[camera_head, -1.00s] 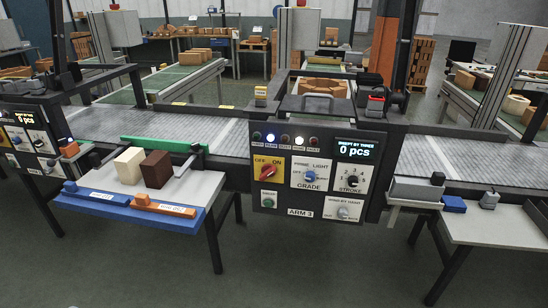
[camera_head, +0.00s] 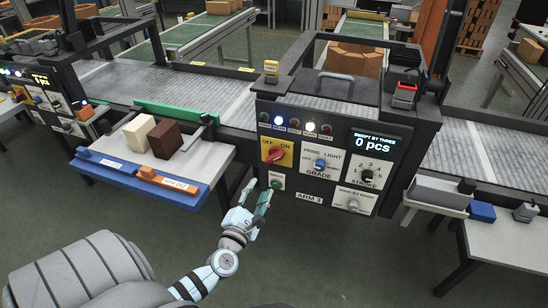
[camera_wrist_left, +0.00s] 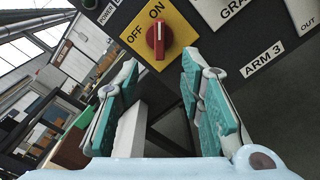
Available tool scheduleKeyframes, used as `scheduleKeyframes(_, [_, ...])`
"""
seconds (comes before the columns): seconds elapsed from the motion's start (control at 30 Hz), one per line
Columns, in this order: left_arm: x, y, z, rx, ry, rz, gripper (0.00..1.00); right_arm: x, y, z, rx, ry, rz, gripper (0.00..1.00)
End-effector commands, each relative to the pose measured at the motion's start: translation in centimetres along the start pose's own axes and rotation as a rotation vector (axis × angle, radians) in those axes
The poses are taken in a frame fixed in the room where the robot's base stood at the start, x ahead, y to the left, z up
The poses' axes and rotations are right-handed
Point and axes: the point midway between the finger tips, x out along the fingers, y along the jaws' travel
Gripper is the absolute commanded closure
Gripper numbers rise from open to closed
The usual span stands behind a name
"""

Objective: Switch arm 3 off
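The arm 3 control panel (camera_head: 316,165) carries a yellow plate (camera_head: 288,143) marked OFF and ON with a red rotary switch (camera_head: 277,156). The red switch also shows in the left wrist view (camera_wrist_left: 158,42), its handle lined up toward ON. My left gripper (camera_head: 262,188) is below and slightly left of the switch, in front of the panel's lower left. In the left wrist view its teal fingers (camera_wrist_left: 160,63) are spread apart with nothing between them, and the switch lies just past the gap between the tips. My right gripper is in neither view.
A side table (camera_head: 210,175) with a cream block (camera_head: 140,132) and a brown block (camera_head: 165,139) stands left. Blue and white lamps glow.

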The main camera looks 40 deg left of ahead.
Motion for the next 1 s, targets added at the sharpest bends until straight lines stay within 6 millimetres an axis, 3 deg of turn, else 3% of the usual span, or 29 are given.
scheduleKeyframes(0.13, [2.7,0.1,0.1,0.01,-0.004,0.004,0.65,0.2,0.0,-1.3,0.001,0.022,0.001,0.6])
scheduleKeyframes(0.4, [10.4,-0.2,-0.3,0.006,-0.001,0.004,0.65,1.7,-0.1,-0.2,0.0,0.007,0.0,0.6])
scheduleKeyframes(0.5, [12.3,-0.2,-0.4,0.005,0.0,0.003,0.65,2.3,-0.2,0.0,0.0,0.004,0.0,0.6])
scheduleKeyframes(0.7, [13.8,-0.1,-0.3,0.005,0.001,0.001,0.65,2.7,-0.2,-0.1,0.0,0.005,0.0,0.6])
scheduleKeyframes(0.93, [13.9,-0.1,-0.2,0.005,0.002,0.0,0.65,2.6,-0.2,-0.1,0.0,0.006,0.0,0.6])
scheduleKeyframes(1.0, [13.9,-0.1,-0.2,0.004,0.002,0.0,0.75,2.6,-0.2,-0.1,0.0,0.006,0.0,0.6])
